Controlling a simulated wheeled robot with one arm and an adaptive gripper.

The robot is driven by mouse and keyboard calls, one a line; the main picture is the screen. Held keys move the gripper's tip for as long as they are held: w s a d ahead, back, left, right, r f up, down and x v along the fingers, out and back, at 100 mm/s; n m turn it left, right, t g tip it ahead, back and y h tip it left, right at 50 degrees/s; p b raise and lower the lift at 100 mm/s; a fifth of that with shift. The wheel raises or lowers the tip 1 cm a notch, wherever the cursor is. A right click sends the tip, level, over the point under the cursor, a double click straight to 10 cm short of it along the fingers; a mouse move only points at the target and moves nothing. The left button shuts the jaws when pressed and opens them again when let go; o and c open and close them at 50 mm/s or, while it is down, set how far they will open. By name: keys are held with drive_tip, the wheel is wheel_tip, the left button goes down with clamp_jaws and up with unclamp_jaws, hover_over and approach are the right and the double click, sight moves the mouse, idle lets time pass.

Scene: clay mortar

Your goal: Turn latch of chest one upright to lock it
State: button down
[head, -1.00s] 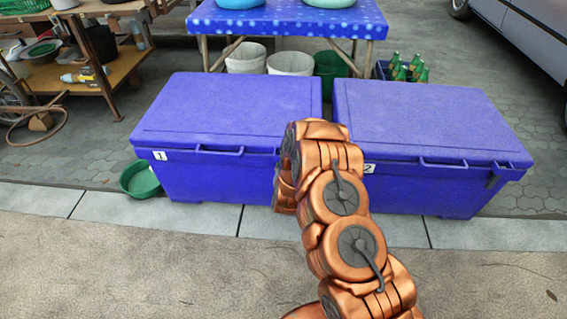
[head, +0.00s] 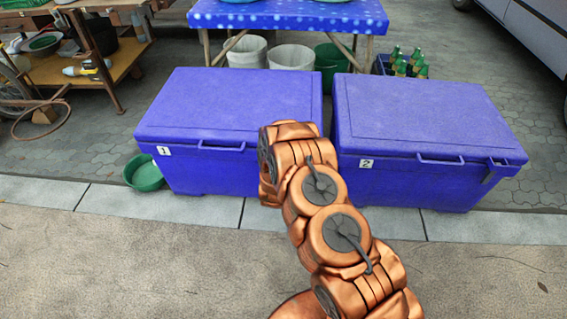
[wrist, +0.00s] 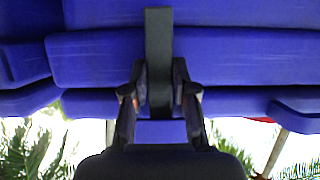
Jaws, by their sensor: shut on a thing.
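Chest one (head: 235,105) is a closed blue chest with a white "1" label, at the left in the head view. In the wrist view its blue front and lid edge (wrist: 100,58) fill the upper part. The latch (wrist: 158,45) is a dark grey bar that stands vertical in the wrist view, across the lid edge. My gripper (wrist: 160,90) is shut on the latch, one finger on each side of it. In the head view my arm hides the latch and my gripper at the chest's right front.
Chest two (head: 425,115), also blue and closed, stands close on the right. A green basin (head: 144,173) lies on the ground left of chest one. A blue table (head: 290,18) with buckets beneath stands behind. The pavement in front is clear.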

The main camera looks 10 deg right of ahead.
drive_tip(key=c, duration=0.9)
unclamp_jaws()
drive_tip(key=v, duration=1.2)
drive_tip(key=shift+a, duration=0.1)
